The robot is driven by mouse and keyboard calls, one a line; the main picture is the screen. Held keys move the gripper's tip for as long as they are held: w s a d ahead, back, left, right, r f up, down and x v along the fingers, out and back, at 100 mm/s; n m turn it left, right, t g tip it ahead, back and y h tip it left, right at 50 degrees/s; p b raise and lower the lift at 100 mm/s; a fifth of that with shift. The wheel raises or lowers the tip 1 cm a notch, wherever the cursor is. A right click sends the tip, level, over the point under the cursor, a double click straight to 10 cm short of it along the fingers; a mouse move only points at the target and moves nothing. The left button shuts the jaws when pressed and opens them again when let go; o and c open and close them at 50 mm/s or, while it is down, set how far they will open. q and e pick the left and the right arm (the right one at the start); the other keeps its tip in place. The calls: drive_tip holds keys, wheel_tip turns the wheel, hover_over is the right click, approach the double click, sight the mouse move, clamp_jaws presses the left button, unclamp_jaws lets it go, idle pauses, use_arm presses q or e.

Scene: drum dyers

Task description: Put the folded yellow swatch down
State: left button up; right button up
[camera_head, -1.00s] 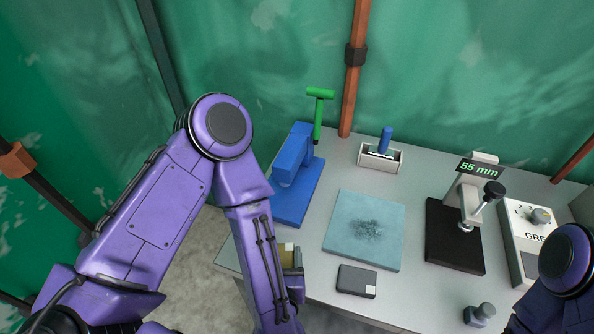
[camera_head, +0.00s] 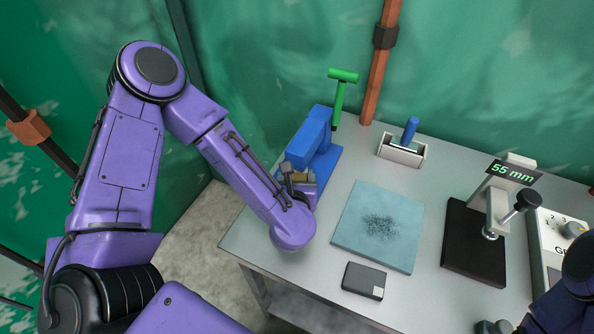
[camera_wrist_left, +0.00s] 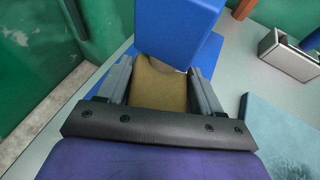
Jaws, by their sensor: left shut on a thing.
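The folded yellow swatch (camera_wrist_left: 158,86) is between the two fingers of my left gripper (camera_wrist_left: 160,84) in the left wrist view. The gripper is shut on it. Its far end is at the blue press-like device (camera_wrist_left: 178,30), partly hidden under that device's upper block. In the head view my left gripper (camera_head: 298,178) is beside the blue device (camera_head: 310,140), and only a little yellow shows there. I cannot tell whether the swatch touches the blue base.
A light blue pad (camera_head: 378,226) with a dark speckled patch lies mid-table. A dark grey block (camera_head: 364,281) is in front of it. A green-handled tool (camera_head: 340,95) stands behind the blue device. A white holder (camera_head: 401,150) and a black-based gauge (camera_head: 474,240) stand further right.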

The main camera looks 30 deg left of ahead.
sight(297, 174)
use_arm(q)
drive_tip(key=shift+w+a+r+p, duration=0.15)
drive_tip(key=shift+w+a+p, duration=0.1)
drive_tip(key=shift+w, duration=0.2)
drive_tip(key=shift+w+a+r+p, duration=0.15)
drive_tip(key=shift+w+a, duration=0.1)
drive_tip(key=shift+w, duration=0.2)
drive_tip(key=shift+w+a+f+p, duration=0.1)
drive_tip(key=shift+w+f+p, duration=0.1)
drive_tip(key=shift+f, duration=0.35)
drive_tip(key=shift+w+a+f+p, duration=0.1)
drive_tip(key=shift+w+f, duration=0.05)
drive_tip(key=shift+f, duration=0.45)
drive_tip(key=shift+d+f+b, duration=0.1)
drive_tip(key=shift+f+b, duration=0.05)
drive_tip(key=shift+b, duration=0.2)
drive_tip(key=o, duration=1.1)
drive_tip(key=shift+o, duration=0.2)
use_arm(e)
drive_tip(key=shift+r, duration=0.8)
drive_tip(key=shift+r, duration=0.1)
